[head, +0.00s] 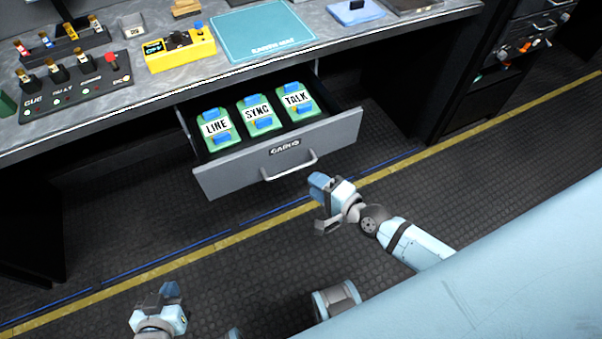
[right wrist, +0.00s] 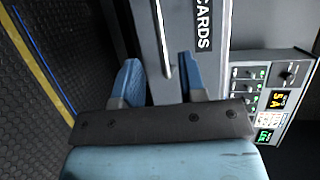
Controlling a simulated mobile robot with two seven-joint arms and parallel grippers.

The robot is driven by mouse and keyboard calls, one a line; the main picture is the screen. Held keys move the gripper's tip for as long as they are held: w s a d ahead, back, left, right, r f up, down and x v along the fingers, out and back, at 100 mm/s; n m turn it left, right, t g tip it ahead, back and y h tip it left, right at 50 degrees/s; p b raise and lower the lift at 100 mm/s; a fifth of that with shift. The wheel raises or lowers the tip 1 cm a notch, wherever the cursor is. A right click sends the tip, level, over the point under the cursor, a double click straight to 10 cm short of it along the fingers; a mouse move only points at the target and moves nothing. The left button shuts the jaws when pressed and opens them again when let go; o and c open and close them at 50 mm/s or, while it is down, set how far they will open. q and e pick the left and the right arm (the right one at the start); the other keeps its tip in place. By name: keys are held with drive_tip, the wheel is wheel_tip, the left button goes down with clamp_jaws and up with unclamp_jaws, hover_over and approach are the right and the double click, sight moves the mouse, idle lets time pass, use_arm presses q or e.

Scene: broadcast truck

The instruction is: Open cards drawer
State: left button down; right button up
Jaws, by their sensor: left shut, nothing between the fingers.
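The cards drawer (head: 240,168) under the desk is pulled out, with its grey front labelled CARDS and a bar handle (head: 290,167). Inside lie three green cards with blue clips, marked LINE (head: 215,128), SYNC (head: 258,112) and TALK (head: 296,98). My right gripper (head: 320,207) is open and empty, just in front of the drawer front and apart from the handle. In the right wrist view, the handle (right wrist: 160,42) shows beyond and between the open fingers (right wrist: 158,82). My left gripper (head: 168,300) is shut and empty, low at the left over the floor.
The desk (head: 330,45) above holds a button panel (head: 75,85), a yellow device (head: 180,48) and a teal mat (head: 262,30). A dark rack (head: 510,60) stands at the right. The floor before the drawer is clear, with a yellow stripe (head: 400,170).

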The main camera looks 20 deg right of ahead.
use_arm(q)
drive_tip(key=shift+r, duration=0.15)
use_arm(e)
drive_tip(key=v, duration=0.5)
idle(0.3)
